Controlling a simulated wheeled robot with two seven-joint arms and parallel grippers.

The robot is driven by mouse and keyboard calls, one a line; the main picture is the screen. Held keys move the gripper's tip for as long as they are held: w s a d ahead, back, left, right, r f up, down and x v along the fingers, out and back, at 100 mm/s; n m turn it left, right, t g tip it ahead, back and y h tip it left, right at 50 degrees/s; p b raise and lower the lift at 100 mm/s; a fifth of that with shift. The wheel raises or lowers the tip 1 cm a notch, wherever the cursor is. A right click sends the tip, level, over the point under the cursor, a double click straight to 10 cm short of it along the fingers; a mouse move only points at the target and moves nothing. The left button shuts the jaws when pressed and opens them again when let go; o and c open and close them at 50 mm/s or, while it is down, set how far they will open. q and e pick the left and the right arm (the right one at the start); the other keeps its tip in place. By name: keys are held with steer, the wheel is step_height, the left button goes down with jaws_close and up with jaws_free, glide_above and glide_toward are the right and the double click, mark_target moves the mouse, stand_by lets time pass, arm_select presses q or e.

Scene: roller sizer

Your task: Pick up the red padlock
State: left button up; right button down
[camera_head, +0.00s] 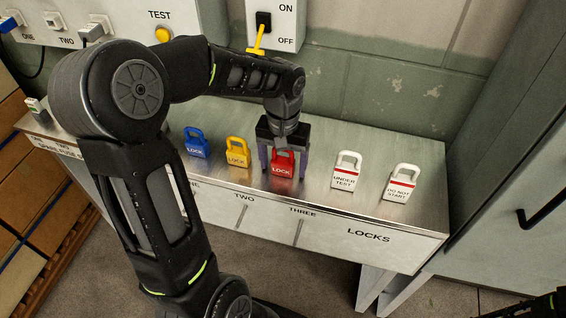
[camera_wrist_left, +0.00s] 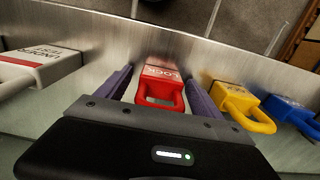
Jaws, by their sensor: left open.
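The red padlock (camera_head: 282,166) stands upright on the metal shelf, third from the left in a row of padlocks. My left gripper (camera_head: 283,168) is open, pointing down, with its purple fingers on either side of the red padlock. In the left wrist view the red padlock (camera_wrist_left: 161,84) lies between the two open fingers (camera_wrist_left: 150,85), its shackle toward the palm. A gap shows beside it on both sides, so the fingers look apart from it. My right gripper cannot be made out; only a dark piece shows at the bottom right corner of the head view.
A blue padlock (camera_head: 196,142) and a yellow padlock (camera_head: 237,152) stand to the left. Two white padlocks, UNDER TEST (camera_head: 345,172) and DO NOT START (camera_head: 401,183), stand to the right. The metal shelf (camera_head: 420,212) ends at its front edge. A switch box (camera_head: 277,24) hangs on the wall behind.

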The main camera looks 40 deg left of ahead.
arm_select(q)
steer(key=shift+c, duration=0.5)
steer(key=c, duration=1.4)
step_height(320, 180, up, 10)
steer(key=shift+r+b, duration=0.1)
steer(key=shift+b, duration=0.2)
